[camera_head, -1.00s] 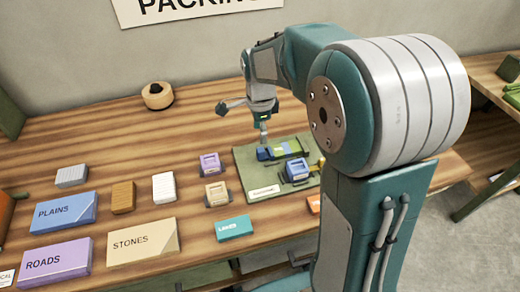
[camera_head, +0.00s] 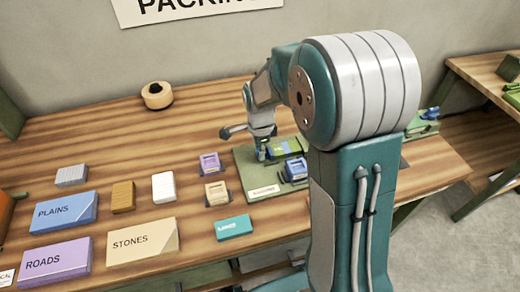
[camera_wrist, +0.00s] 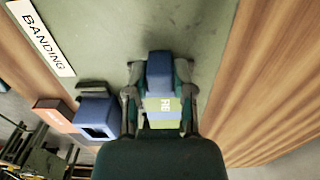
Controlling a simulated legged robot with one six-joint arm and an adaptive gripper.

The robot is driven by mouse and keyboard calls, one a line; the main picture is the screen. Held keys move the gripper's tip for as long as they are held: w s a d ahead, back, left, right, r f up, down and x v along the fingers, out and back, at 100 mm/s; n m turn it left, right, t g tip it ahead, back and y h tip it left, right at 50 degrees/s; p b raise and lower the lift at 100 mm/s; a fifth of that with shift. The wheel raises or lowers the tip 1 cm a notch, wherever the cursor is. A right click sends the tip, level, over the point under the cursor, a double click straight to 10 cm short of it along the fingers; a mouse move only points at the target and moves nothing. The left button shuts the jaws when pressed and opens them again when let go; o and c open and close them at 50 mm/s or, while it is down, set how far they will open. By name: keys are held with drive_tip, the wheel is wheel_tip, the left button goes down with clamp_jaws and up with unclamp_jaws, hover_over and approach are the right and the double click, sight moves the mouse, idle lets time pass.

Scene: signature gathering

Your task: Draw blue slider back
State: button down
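A blue slider block (camera_wrist: 159,72) shows at the top of the wrist view, at the end of a yellow-green and pale blue pack lettered "FIE…" (camera_wrist: 163,106). My gripper (camera_wrist: 159,80) is over it, with one finger on each side of the block and pack. The fingers look apart, with small gaps at the block's sides; contact is not clear. In the head view my gripper (camera_head: 262,150) is low over the left part of the green board (camera_head: 245,165), hiding part of the slider's station.
A second blue holder (camera_wrist: 97,117) stands left of my gripper in the wrist view, beside an orange box (camera_wrist: 55,114). A "BANDING" label (camera_wrist: 42,37) lies on the board. Purple (camera_head: 209,163) and tan (camera_head: 215,192) holders stand left of the board.

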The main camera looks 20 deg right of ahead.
sight(246, 161)
drive_tip(key=shift+a, duration=2)
drive_tip(key=shift+d, duration=0.1)
drive_tip(key=c, duration=0.7)
unclamp_jaws()
drive_tip(key=shift+o, duration=1.1)
drive_tip(key=shift+w, duration=0.1)
drive_tip(key=shift+a, duration=0.25)
